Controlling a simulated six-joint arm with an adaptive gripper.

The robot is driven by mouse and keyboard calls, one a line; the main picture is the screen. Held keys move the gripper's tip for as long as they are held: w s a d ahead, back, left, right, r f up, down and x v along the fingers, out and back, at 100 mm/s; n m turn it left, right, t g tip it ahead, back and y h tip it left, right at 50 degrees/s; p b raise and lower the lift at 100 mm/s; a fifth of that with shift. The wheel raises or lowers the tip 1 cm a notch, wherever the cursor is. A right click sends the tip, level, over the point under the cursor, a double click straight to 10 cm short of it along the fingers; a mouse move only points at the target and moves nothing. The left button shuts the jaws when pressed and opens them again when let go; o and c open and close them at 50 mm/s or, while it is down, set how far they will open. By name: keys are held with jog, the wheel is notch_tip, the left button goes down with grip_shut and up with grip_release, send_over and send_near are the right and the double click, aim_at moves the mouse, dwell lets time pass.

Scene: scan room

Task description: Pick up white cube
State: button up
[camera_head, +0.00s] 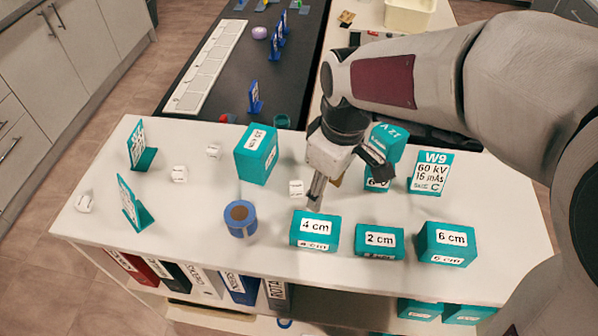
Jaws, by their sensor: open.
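My gripper (337,188) is open and points down over the table behind the 4 cm block. Its far finger is partly hidden, and I cannot tell its exact height.
Teal blocks marked 4 cm (315,229), 2 cm (379,240) and 6 cm (447,243) line the front. A tall teal block (256,153), a blue tape roll (240,219) and a W9 sign (431,172) stand around. The left front of the white table (160,228) is clear.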

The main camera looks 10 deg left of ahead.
aim_at(299, 188)
jog(key=w+a+n, duration=0.1)
jog(key=n, duration=0.1)
jog(key=w+a+n, duration=0.4)
jog(key=shift+a+f+n, duration=0.25)
jog(key=shift+f+n, duration=0.05)
jog(key=shift+n, duration=0.1)
jog(key=shift+w+a+r+n+y, duration=0.1)
jog(key=shift+w+r+n+y, duration=0.1)
jog(key=shift+n+y, duration=0.15)
jog(key=shift+n, duration=0.95)
jog(key=shift+w+a+f, duration=0.1)
jog(key=shift+f, duration=0.55)
jog(key=shift+w+a+f, duration=0.1)
jog(key=shift+f, duration=0.55)
